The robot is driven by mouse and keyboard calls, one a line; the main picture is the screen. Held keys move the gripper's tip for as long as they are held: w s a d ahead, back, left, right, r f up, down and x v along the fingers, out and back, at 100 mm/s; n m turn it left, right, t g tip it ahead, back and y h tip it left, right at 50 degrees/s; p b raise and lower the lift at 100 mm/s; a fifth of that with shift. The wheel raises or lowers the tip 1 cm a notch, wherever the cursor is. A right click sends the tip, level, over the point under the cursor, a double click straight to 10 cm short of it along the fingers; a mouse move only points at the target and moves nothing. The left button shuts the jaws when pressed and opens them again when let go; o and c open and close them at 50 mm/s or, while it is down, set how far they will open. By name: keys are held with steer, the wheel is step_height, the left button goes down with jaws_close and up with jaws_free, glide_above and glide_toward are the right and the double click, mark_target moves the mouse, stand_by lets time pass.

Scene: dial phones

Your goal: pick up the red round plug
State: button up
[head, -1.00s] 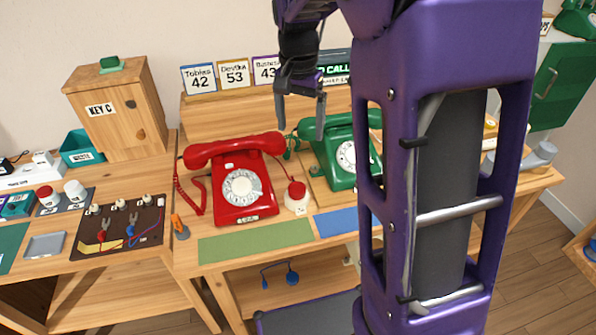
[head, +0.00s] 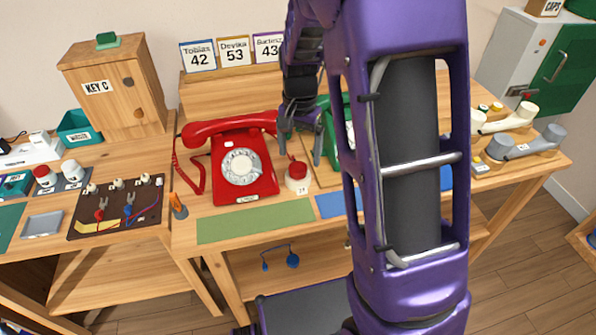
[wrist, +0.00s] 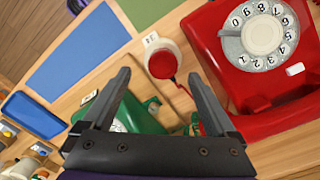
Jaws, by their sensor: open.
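The red round plug (head: 297,170) sits on a small white round base (head: 298,185) just right of the red phone (head: 240,165). A thin red cord runs from the plug. In the wrist view the plug (wrist: 162,65) shows between and beyond the tips of my gripper (wrist: 160,80), with the white base around it. My gripper (head: 300,155) is open and empty, above and close to the plug in the head view. Its fingers appear apart from the plug, one on either side of it.
A green phone (head: 335,135) stands right of the plug, partly hidden by my arm. A green mat (head: 255,222) and a blue mat (head: 335,205) lie along the front edge. A board with wired pegs (head: 115,205) and a screwdriver (head: 178,206) lie left.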

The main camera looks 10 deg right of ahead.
mark_target(298, 167)
steer(key=f, duration=0.2)
steer(key=f+b, duration=0.1)
steer(key=f, duration=0.1)
steer(key=shift+w+a+f, duration=0.15)
steer(key=shift+w+f, duration=0.05)
steer(key=shift+f, duration=0.2)
steer(key=shift+c, duration=0.3)
steer(key=c, duration=1.2)
